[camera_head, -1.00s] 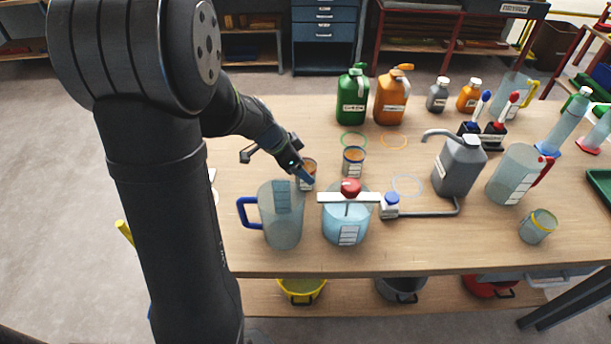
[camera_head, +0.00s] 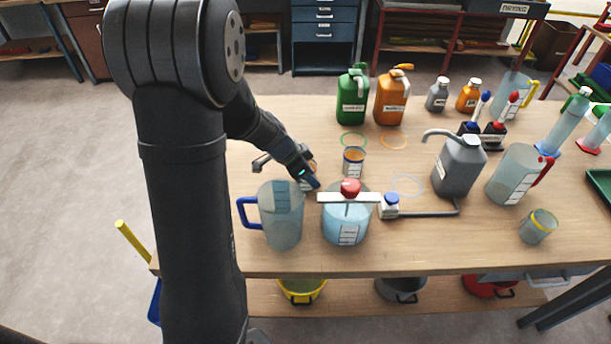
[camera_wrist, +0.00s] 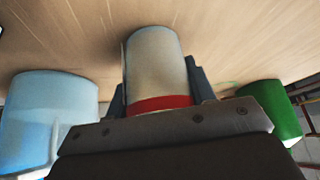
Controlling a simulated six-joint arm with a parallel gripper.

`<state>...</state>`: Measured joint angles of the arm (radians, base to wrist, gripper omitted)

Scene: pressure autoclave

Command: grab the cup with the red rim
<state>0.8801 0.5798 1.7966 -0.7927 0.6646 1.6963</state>
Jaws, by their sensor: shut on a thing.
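The cup with the red rim (camera_wrist: 157,65) is pale, with a red band at the end nearest the wrist camera. It sits between the two fingers of my gripper (camera_wrist: 160,92), which is shut on it. In the head view my gripper (camera_head: 308,180) is behind the blue-handled jug and left of another small cup (camera_head: 353,161). There the held cup is mostly hidden behind the gripper. I cannot tell whether its base touches the table.
The blue-handled jug (camera_head: 282,215) and the blue-liquid vessel with a red knob (camera_head: 345,222) stand close in front. Green (camera_head: 352,97) and orange (camera_head: 391,98) jerrycans stand behind. Coloured rings lie on the table (camera_head: 400,260). A yellow-rimmed cup (camera_head: 538,227) stands at right.

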